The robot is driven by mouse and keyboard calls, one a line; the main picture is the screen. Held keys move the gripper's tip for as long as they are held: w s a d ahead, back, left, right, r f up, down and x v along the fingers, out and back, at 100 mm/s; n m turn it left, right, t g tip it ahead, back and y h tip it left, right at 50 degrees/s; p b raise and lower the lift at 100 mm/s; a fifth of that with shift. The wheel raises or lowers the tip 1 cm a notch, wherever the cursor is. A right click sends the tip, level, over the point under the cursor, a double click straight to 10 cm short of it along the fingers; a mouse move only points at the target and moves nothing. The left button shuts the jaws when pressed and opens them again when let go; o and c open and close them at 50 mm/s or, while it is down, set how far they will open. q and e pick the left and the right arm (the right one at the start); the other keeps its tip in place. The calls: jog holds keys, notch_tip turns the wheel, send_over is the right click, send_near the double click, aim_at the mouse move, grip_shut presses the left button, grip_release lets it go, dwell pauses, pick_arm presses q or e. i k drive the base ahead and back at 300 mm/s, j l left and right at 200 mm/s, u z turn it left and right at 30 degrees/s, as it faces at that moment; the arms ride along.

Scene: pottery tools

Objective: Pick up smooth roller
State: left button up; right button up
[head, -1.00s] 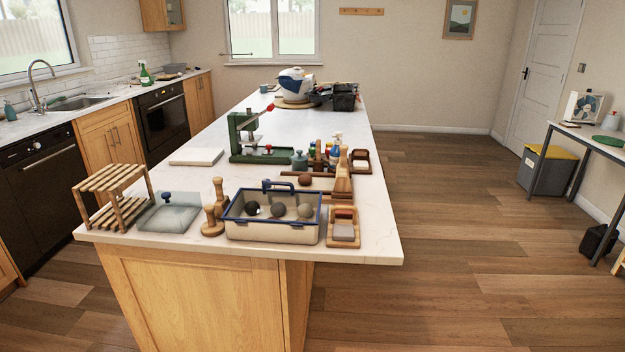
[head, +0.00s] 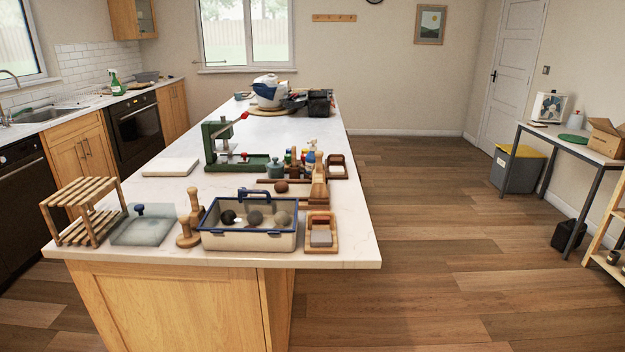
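I cannot tell for certain which item is the smooth roller. On the white island counter (head: 345,232), a thin brown rod-like piece (head: 268,181) lies behind a cream and blue tote (head: 248,241), partly hidden by its handle and by a round brown piece (head: 281,187). A tall wooden tool or block (head: 319,188) stands to its right. Two knobbed wooden tools (head: 187,236) (head: 195,205) stand left of the tote. Neither of my grippers is in view.
A slatted wooden rack (head: 83,212) and a grey slab with a blue knob (head: 143,230) stand at the front left. A green press (head: 216,145) stands farther back. The floor right of the island is open, up to a side table (head: 560,142).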

aim_at(319, 186)
jog(key=i+u, duration=0.2)
jog(key=u, duration=0.15)
jog(key=i+l+u, duration=0.3)
jog(key=k+j, duration=0.1)
